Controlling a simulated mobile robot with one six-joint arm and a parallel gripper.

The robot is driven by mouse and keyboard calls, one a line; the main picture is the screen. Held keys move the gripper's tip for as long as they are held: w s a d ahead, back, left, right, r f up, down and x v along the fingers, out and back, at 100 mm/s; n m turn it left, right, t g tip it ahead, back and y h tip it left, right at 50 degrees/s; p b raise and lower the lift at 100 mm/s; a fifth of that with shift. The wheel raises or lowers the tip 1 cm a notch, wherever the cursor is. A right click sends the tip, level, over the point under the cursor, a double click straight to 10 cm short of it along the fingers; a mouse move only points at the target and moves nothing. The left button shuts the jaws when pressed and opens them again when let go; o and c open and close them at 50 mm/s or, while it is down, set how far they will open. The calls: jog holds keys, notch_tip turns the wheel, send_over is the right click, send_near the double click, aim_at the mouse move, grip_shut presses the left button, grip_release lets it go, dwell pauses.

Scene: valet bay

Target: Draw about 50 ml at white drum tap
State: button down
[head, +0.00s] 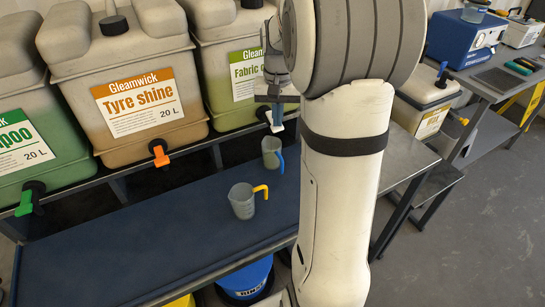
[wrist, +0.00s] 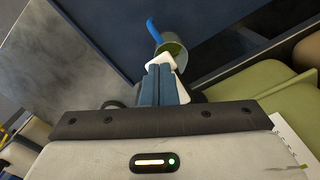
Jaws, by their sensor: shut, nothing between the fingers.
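The Fabric drum (head: 228,55), green-tinged, stands on the shelf behind my arm. Its white tap lever (head: 277,127) points down; it also shows in the wrist view (wrist: 163,61), right at my fingertips. My gripper (head: 275,112) is shut and empty, with its blue fingers (wrist: 165,84) at the lever, touching or very close. A grey jug with a blue handle (head: 271,152) stands upright on the blue bench below the tap. In the wrist view the jug (wrist: 176,48) shows an olive tint inside; I cannot read a level. The tap's spout is hidden.
A second grey jug with a yellow handle (head: 242,201) stands nearer on the bench (head: 150,245). The Tyre shine drum (head: 128,85) with an orange tap and a green-tapped drum (head: 35,150) stand left. A smaller cream drum (head: 425,100) is at right. A blue bucket (head: 245,280) is below.

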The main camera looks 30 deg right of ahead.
notch_tip(320, 180, up, 7)
jog(key=p, duration=0.5)
jog(key=s+a+n+t, duration=0.1)
jog(key=s+a+n, duration=0.1)
jog(key=s+a, duration=0.5)
jog(key=s+a+n+t, duration=0.2)
jog(key=s+a, duration=0.5)
jog(key=s, duration=0.5)
jog(key=shift+s+a+n, duration=0.2)
jog(key=shift+s+n, duration=0.1)
jog(key=shift+n, duration=0.5)
jog(key=c, duration=2.2)
grip_release()
